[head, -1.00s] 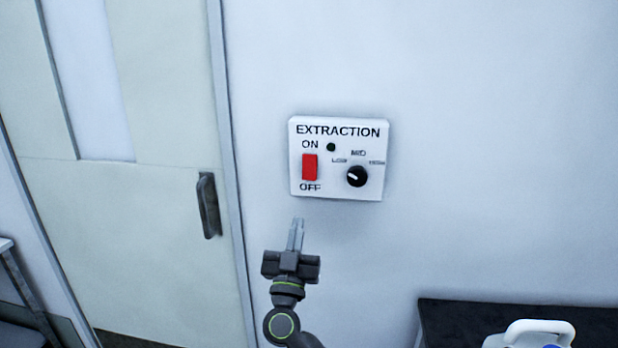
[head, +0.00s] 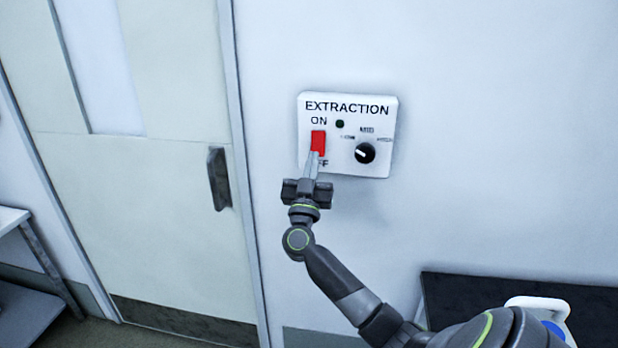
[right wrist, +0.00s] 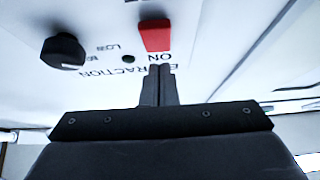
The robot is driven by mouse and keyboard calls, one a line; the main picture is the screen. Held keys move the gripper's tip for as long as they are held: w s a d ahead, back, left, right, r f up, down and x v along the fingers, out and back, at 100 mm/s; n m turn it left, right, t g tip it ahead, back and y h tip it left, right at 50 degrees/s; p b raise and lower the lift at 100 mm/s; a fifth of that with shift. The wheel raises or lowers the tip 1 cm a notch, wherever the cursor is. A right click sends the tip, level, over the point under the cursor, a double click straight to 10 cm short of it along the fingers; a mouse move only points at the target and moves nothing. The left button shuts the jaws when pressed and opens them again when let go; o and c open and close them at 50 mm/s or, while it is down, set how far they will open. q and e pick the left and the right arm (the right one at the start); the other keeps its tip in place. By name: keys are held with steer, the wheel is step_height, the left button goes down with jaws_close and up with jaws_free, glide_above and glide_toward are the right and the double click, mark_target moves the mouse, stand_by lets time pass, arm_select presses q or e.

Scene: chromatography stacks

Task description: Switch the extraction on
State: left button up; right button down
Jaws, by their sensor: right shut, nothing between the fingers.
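The white extraction panel (head: 347,168) is on the wall, with a red rocker switch (head: 317,142) between the words ON and OFF. A small dark green lamp (head: 340,124) beside ON looks unlit. My right gripper (head: 315,157) is shut and empty, its fingertips overlapping the lower end of the switch and part of OFF in the head view. In the right wrist view the panel appears upside down, with the fingertips (right wrist: 160,68) near ON and the red switch (right wrist: 155,35) just beyond them. I cannot tell whether they touch it. My left gripper is not in view.
A black knob (head: 365,153) with speed labels is on the panel, right of the switch. A door with a dark handle (head: 219,178) is to the left. A dark-topped surface (head: 455,292) at lower right bears a white and blue object (head: 540,304).

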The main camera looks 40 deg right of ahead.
mark_target(317, 148)
steer(key=shift+w+d+f, duration=0.2)
steer(key=shift+w+d, duration=0.25)
steer(key=shift+d, duration=0.1)
steer(key=shift+w+d+f, duration=0.2)
steer(key=shift+w+d, duration=0.25)
steer(key=shift+d, duration=0.1)
steer(key=shift+d+f+b, duration=0.1)
steer(key=shift+f+b, duration=0.1)
steer(key=shift+b, duration=0.25)
steer(key=shift+w+d+t+h+b, duration=0.3)
steer(key=shift+t+h+b, duration=0.15)
steer(key=shift+b, duration=0.25)
steer(key=shift+s+a+f, duration=0.1)
steer(key=shift+a, duration=0.05)
